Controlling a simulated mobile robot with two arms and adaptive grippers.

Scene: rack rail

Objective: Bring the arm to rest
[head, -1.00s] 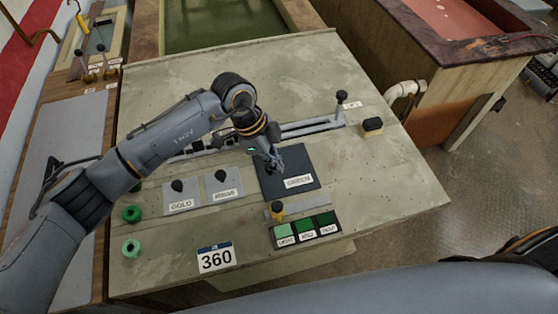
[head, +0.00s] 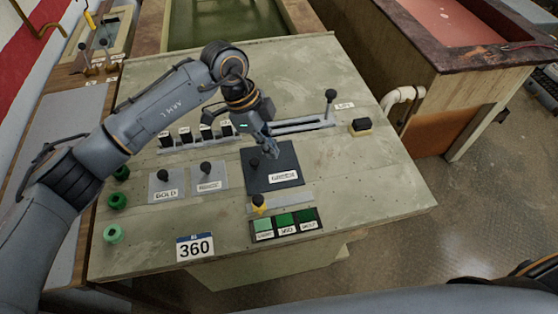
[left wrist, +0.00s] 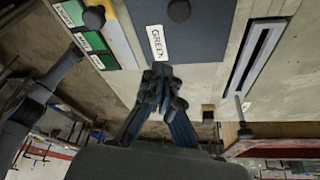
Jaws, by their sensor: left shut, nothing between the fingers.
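My left arm reaches in from the left over a worn grey-green control panel (head: 350,210) in the head view. My left gripper (head: 270,150) is shut and empty, above the dark square plate labelled GREEN (head: 285,163). A black knob (head: 254,163) stands on that plate beside the fingers. In the left wrist view the closed fingers (left wrist: 160,85) point at the lower edge of the dark plate (left wrist: 195,40). I cannot tell the exact gap between fingers and plate. My right gripper is not in view.
A slotted rail with a lever (head: 330,100) lies behind the gripper. A black-and-cream block (head: 361,126) sits right of it. Plates with knobs, GOLD (head: 166,188) among them, lie left.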

